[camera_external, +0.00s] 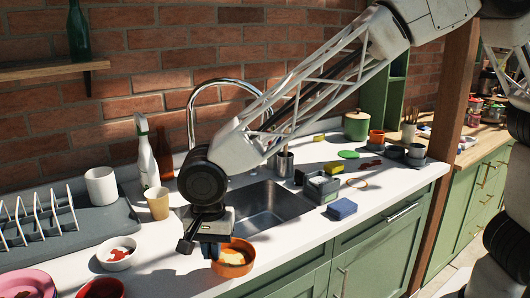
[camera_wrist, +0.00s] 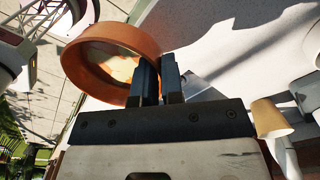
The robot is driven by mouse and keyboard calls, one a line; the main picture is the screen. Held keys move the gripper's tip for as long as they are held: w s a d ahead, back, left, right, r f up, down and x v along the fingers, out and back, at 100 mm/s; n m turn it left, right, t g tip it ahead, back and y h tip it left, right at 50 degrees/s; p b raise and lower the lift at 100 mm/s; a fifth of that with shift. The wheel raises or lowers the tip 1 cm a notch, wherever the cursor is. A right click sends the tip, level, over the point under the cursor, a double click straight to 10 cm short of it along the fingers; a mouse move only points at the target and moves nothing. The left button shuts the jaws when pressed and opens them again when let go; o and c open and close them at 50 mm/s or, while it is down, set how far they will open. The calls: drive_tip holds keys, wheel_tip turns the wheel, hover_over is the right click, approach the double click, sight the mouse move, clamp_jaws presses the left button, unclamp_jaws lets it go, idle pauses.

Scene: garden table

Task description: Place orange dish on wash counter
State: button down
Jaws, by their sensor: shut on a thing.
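The orange dish (camera_external: 236,262) is a round bowl with a paler, stained inside. It is at the front edge of the white wash counter (camera_external: 178,262), left of the sink's front. My gripper (camera_external: 211,247) reaches down at the dish's left rim. In the wrist view the dish (camera_wrist: 86,75) appears at upper left, and my gripper's dark fingers (camera_wrist: 158,80) are shut on its rim wall. I cannot tell whether the dish's base touches the counter or is slightly above it.
The steel sink (camera_external: 268,208) lies behind the dish. A white bowl with red inside (camera_external: 117,254), a pink plate (camera_external: 28,284) and a red bowl (camera_external: 101,288) are at left. A tan cup (camera_external: 158,203), white mug (camera_external: 101,186) and dish rack (camera_external: 40,222) stand behind. A blue sponge (camera_external: 342,208) lies right.

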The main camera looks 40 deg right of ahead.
drive_tip(key=w+d+r+n, duration=0.2)
drive_tip(key=w+r, duration=1)
drive_tip(key=w, duration=0.1)
drive_tip(key=w+d+r+n, duration=0.1)
drive_tip(key=w+d+r, duration=0.2)
drive_tip(key=w+r, duration=0.85)
drive_tip(key=w+d+r+n, duration=0.2)
drive_tip(key=w+d+r, duration=0.5)
drive_tip(key=r, duration=0.4)
drive_tip(key=w+d+r+n, duration=0.1)
drive_tip(key=w+d+r, duration=0.65)
drive_tip(key=r, duration=0.35)
drive_tip(key=w+d+f+m, duration=0.3)
drive_tip(key=d+f+m, duration=0.4)
drive_tip(key=d+f, duration=1.6)
drive_tip(key=s+d+f+m, duration=0.3)
drive_tip(key=d+f, duration=0.3)
drive_tip(key=f, duration=0.1)
drive_tip(key=s+d+f+m, duration=0.3)
drive_tip(key=d+f, duration=0.4)
drive_tip(key=s+d+f+m+g, duration=0.1)
drive_tip(key=s+d+f+m, duration=0.2)
drive_tip(key=d+f, duration=0.3)
drive_tip(key=shift+d+f, duration=0.25)
drive_tip(key=shift+f, duration=0.85)
